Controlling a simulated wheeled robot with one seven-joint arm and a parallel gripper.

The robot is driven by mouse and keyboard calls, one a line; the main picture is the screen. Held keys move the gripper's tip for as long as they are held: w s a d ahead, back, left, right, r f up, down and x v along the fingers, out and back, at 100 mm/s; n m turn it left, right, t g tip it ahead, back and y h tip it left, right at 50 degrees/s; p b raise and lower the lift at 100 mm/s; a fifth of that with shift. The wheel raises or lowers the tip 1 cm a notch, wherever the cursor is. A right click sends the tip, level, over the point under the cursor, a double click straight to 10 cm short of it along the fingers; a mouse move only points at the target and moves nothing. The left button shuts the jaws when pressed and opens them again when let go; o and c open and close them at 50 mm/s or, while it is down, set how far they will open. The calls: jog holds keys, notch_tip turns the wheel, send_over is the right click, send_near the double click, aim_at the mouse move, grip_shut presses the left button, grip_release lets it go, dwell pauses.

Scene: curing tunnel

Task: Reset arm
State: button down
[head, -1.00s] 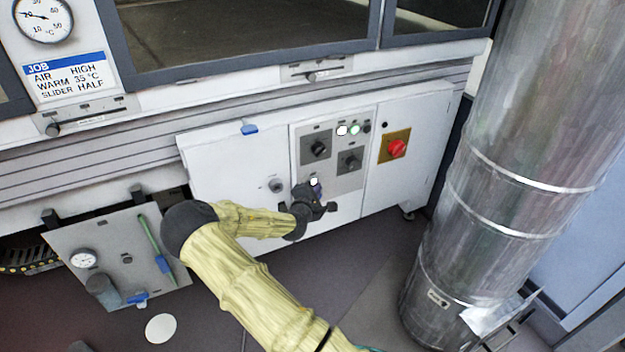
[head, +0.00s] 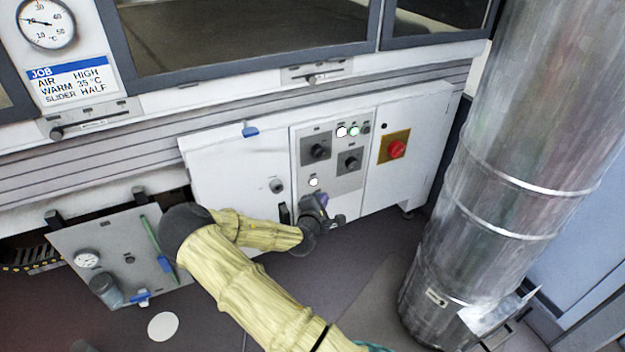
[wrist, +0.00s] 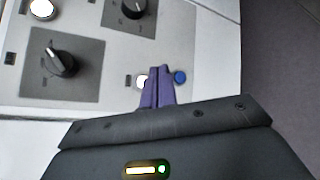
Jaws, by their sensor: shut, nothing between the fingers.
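My gripper (head: 323,199) is in front of the lower part of the white cabinet's control panel (head: 336,187) in the head view. In the wrist view its two purple fingers (wrist: 158,72) are closed together with nothing between them. They overlap the panel picture beside a lit white lamp (wrist: 141,82) and a blue button (wrist: 180,77). I cannot tell whether the fingertips touch the panel. Two black rotary knobs, one at left (wrist: 62,62) and one at top (wrist: 132,8), show on grey plates.
A red knob (head: 396,149) sits on a yellow plate at the cabinet's right. A large metal duct (head: 505,180) stands to the right. A grey panel with a gauge (head: 87,259) is at lower left. Dark floor lies open between cabinet and duct.

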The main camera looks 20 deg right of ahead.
jog(key=shift+s, duration=0.15)
dwell(0.3)
jog(key=s+a+m+g+y, duration=0.6)
jog(key=s+a+m, duration=0.1)
jog(key=s+m, duration=0.35)
jog(key=s+a+r+m+g+y, duration=0.1)
jog(key=s+a+r+m+y, duration=0.15)
jog(key=s+a+r, duration=0.35)
jog(key=s+a+r+m+g+y, duration=0.2)
jog(key=s+a+r+m, duration=0.15)
jog(key=s+r, duration=0.4)
jog(key=w+p+v, duration=0.3)
jog(key=p+v, duration=1.4)
jog(key=p, duration=0.1)
jog(key=w+r+p+v, duration=0.1)
jog(key=w+p+v, duration=0.2)
jog(key=p+v, duration=1.4)
jog(key=shift+a+r+p, duration=0.3)
jog(key=shift+r+p, duration=0.1)
jog(key=shift+r, duration=0.15)
